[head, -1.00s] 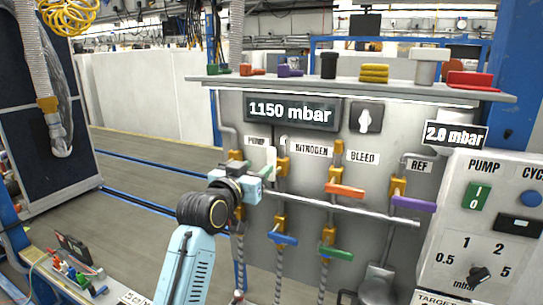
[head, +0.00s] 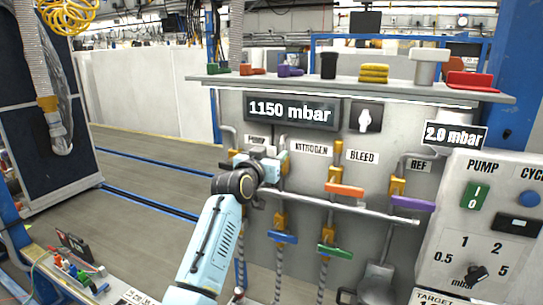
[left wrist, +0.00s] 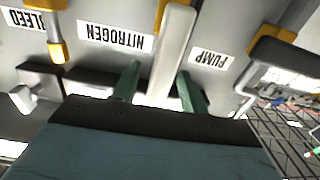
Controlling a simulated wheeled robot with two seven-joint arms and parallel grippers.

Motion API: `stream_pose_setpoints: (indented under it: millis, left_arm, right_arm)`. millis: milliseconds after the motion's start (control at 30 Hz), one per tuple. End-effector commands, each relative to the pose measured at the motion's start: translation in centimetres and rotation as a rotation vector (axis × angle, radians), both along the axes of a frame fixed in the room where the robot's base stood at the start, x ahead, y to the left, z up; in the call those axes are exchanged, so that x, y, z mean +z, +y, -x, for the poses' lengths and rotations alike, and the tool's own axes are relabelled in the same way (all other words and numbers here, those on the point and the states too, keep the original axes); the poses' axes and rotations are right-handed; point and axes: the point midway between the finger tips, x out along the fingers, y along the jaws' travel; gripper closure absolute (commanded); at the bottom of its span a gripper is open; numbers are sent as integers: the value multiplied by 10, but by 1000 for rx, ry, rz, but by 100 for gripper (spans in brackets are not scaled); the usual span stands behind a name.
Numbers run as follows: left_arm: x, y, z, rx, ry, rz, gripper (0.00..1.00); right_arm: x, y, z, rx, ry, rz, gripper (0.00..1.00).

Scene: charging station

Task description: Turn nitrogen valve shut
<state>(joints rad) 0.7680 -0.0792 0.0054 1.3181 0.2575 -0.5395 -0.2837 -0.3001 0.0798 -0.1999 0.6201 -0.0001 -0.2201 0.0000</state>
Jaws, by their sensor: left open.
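The NITROGEN label (head: 311,150) is on the grey panel, right of the PUMP label (head: 256,140). In the left wrist view, which looks upside down, a pale upright valve handle (left wrist: 174,48) stands between the NITROGEN and PUMP labels, with yellow fittings behind it. My left gripper (head: 272,160) is at this handle and hides most of it in the head view. In the left wrist view its green fingers (left wrist: 158,84) are open, one on each side of the handle. A gap shows on at least one side; firm contact is not visible. My right gripper is not in view.
An orange handle (head: 345,190), a purple handle (head: 413,203), a blue handle (head: 283,237) and a green handle (head: 335,251) stick out nearby. A horizontal pipe (head: 355,208) crosses the panel. A shelf (head: 300,84) with several objects is above. The display (head: 290,111) reads 1150 mbar.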

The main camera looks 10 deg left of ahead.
Motion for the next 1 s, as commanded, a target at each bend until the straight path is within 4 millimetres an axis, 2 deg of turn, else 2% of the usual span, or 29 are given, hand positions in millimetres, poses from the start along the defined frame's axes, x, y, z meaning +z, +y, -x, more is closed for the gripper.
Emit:
stream_pose_setpoints:
  millis: [100,433,767,1000]
  left_arm:
    - [0,0,0,0,0,0,56]
    - [0,0,0,0,0,0,100]
    - [0,0,0,0,-1,-9,100]
    - [0,-5,1,0,-16,-91,100]
  right_arm:
    - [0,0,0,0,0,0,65]
    - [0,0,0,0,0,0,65]
    - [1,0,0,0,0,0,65]
    - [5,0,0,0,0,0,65]
